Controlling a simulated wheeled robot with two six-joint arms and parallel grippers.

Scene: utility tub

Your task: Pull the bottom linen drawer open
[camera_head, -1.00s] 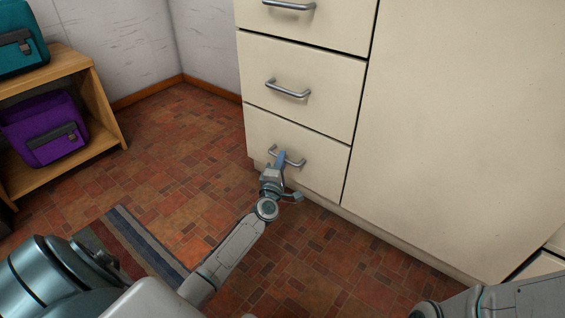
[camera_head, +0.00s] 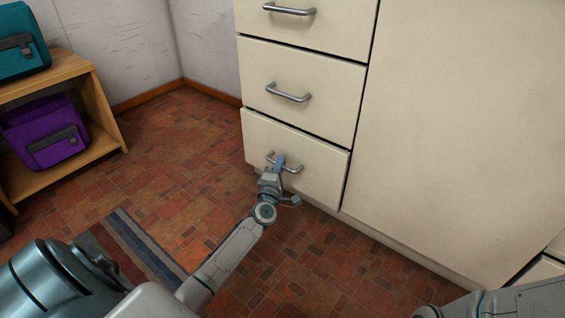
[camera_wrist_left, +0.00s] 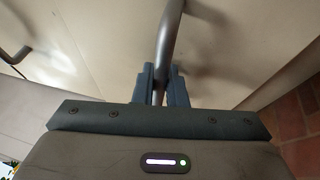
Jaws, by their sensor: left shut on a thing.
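The bottom linen drawer (camera_head: 315,165) is a cream front at the foot of the cabinet, with a curved metal handle (camera_head: 294,167). It stands slightly out from the cabinet face, with a narrow dark gap along its top edge. My left gripper (camera_head: 279,162) is at the handle, its blue fingers shut on the bar. In the left wrist view, the handle (camera_wrist_left: 170,40) runs down between the two fingers (camera_wrist_left: 161,85). My right arm shows at the bottom right of the head view; its gripper is out of frame.
Two more closed drawers with metal handles (camera_head: 288,92) sit above. A wide cream cabinet panel (camera_head: 450,130) is to the right. A wooden shelf (camera_head: 100,110) with a teal bag and a purple bag (camera_head: 45,135) stands at left. Tiled floor before the drawer is clear, with a striped rug (camera_head: 130,245) nearby.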

